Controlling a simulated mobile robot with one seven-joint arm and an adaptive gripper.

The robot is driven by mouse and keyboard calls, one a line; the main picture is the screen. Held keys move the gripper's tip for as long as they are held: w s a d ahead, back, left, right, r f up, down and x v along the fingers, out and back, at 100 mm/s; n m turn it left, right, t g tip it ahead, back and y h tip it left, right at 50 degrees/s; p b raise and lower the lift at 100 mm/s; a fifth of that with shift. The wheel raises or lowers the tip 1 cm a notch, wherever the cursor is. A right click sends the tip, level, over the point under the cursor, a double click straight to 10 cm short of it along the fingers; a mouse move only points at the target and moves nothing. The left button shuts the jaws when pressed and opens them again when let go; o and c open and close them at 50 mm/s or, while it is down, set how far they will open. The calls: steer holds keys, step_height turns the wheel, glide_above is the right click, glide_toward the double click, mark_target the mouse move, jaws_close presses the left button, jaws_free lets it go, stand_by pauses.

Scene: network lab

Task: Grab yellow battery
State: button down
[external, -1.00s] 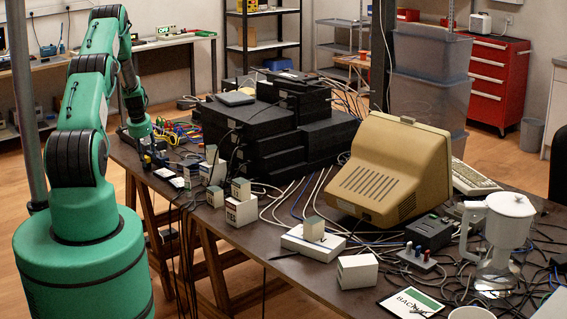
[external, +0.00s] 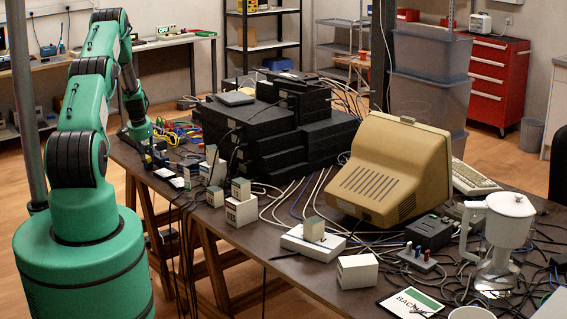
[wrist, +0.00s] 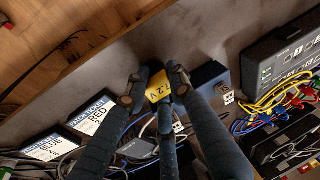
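The yellow battery (wrist: 158,87), with dark "7.2 V" lettering, shows in the middle of the wrist view. My gripper (wrist: 157,84) has its dark fingers around it, one at each side and another from below in the picture. The fingertips are very close to the battery; whether they press on it I cannot tell. The battery's lower part is hidden by the fingers. In the external view my gripper (external: 153,157) is low over the table's far left end, small and dark, and I cannot make out the battery there.
A dark blue box (wrist: 208,78) stands close on the right, with yellow cables (wrist: 275,100) beyond. Black stacked equipment (external: 260,130) fills the table's middle.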

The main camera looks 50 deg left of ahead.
stand_by(0.4)
steer(key=shift+r, duration=0.85)
step_height(320, 180, up, 2)
steer(key=shift+r+p, duration=0.1)
steer(key=shift+p, duration=0.2)
steer(key=s+d+r, duration=0.1)
steer(key=s+d, duration=0.8)
steer(key=d, duration=0.3)
steer(key=shift+s+d+p, duration=0.25)
steer(key=shift+d+p, duration=0.1)
steer(key=shift+d, duration=0.05)
